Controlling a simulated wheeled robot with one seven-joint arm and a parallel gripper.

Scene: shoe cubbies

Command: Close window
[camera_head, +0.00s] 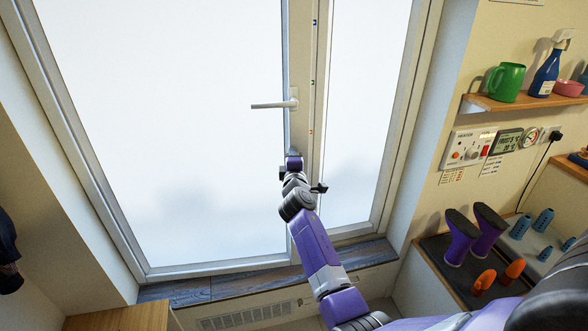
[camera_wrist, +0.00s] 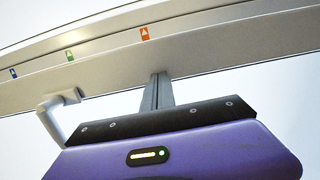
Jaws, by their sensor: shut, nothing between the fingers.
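The window has a large left sash (camera_head: 215,268) with a pale frosted pane, and a narrower right pane (camera_head: 365,100). I cannot tell whether the sash sits flush in its frame. The window handle (camera_head: 272,105) points left, level, from the sash's right upright; it also shows in the wrist view (camera_wrist: 50,120). My gripper (camera_head: 294,160) is below the handle, in front of that upright. In the wrist view my gripper (camera_wrist: 158,88) has its fingers together and empty, their tips at or close to the white frame (camera_wrist: 210,50), beside the handle. Contact is unclear.
Blue, green and orange arrow stickers (camera_wrist: 145,34) run along the frame. A wooden shelf (camera_head: 490,103) with a green jug (camera_head: 506,82) and a spray bottle (camera_head: 547,72) is at right. Purple boots (camera_head: 462,237) stand below it. A dark sill (camera_head: 230,287) runs under the window.

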